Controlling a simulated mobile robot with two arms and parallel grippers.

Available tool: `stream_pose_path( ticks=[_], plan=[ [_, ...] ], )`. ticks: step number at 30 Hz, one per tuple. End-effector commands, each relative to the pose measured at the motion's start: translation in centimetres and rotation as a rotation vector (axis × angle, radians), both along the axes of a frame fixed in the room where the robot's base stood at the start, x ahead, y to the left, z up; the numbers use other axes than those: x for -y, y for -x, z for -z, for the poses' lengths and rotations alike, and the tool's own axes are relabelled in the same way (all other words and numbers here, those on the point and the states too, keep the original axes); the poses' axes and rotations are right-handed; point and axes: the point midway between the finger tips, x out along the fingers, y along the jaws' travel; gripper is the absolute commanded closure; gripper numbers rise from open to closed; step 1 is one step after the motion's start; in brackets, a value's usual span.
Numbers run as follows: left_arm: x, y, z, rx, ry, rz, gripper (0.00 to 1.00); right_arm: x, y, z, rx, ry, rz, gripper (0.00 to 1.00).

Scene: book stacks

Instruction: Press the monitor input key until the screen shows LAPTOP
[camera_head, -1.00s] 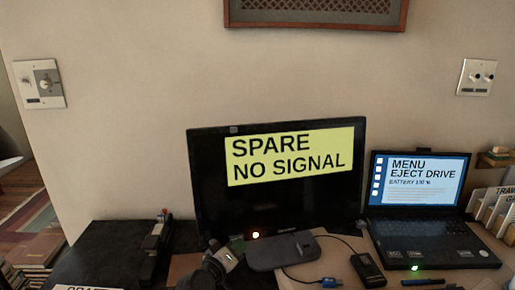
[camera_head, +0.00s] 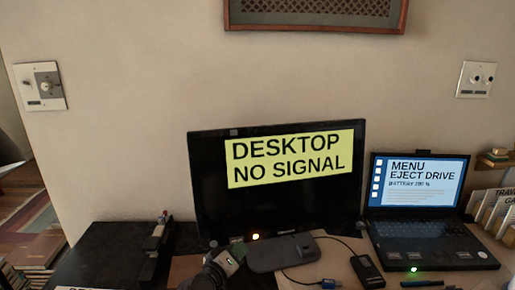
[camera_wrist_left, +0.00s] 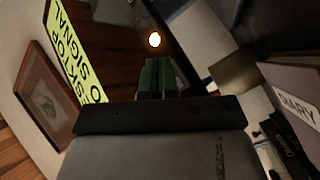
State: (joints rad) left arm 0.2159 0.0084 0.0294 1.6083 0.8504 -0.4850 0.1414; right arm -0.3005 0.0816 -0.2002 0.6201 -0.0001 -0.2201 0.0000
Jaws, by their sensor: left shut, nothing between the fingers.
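The monitor (camera_head: 290,205) stands upright at the back of the desk. Its yellow panel (camera_head: 290,158) reads DESKTOP, NO SIGNAL. A small lit orange key or light (camera_head: 255,237) is on its lower bezel. It also shows as a bright spot in the left wrist view (camera_wrist_left: 154,40). My left gripper (camera_head: 236,249) is just below and left of that light, at the bezel. Its green fingers (camera_wrist_left: 157,78) are shut with nothing between them, pointing toward the light. I cannot tell whether they touch the monitor. My right gripper is in neither view.
A laptop (camera_head: 430,240) at the right shows MENU, EJECT DRIVE. The monitor's base (camera_head: 283,253), a cable and a black device (camera_head: 367,270) lie in front. A stapler-like object (camera_head: 157,240) stands at the left on the dark desk.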

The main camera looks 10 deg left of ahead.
Motion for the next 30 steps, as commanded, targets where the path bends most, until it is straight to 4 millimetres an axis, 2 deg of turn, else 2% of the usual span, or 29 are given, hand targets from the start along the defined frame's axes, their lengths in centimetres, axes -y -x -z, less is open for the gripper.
stream_pose_path(
  ticks=[7, 21, 30],
  plan=[
    [0.1, 0.3, -0.1, -0.001, 0.0, 0.001, 1.0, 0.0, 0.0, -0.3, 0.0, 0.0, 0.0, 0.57],
    [2.2, 4.3, -1.1, -0.002, -0.001, 0.001, 1.0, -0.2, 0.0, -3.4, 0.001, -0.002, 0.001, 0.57],
    [2.7, 5.3, -1.1, 0.001, 0.0, 0.001, 1.0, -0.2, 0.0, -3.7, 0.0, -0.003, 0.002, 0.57]
  ],
)
